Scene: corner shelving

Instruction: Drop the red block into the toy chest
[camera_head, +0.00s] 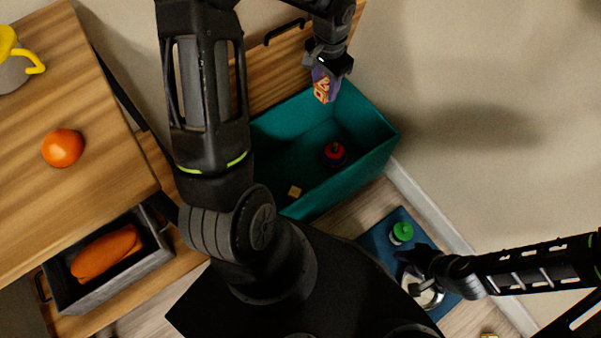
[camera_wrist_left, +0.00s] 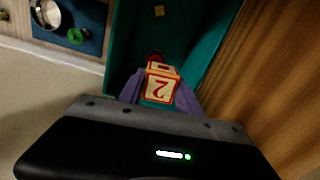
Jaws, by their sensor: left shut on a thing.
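The red block (camera_head: 323,87), a letter block with red edges and a red figure on a pale face, is between the fingers of my left gripper (camera_head: 326,78). The left wrist view shows the block (camera_wrist_left: 160,86) between purple finger pads. My left gripper is shut on it and holds it above the teal toy chest (camera_head: 372,120), near its back wall. The chest is open-topped; part of its left side is hidden by my left arm. My right gripper (camera_head: 422,272) is low at the right, at a metal dish (camera_head: 431,298); its fingers are not clear.
A red and blue round toy (camera_head: 334,154) and a small yellow cube (camera_head: 294,191) lie in the chest. A green-topped item (camera_head: 402,231) stands on a blue mat (camera_head: 375,239). A wooden cabinet (camera_head: 100,190) at left bears an orange (camera_head: 62,148); its open drawer (camera_head: 155,253) holds an orange-brown item.

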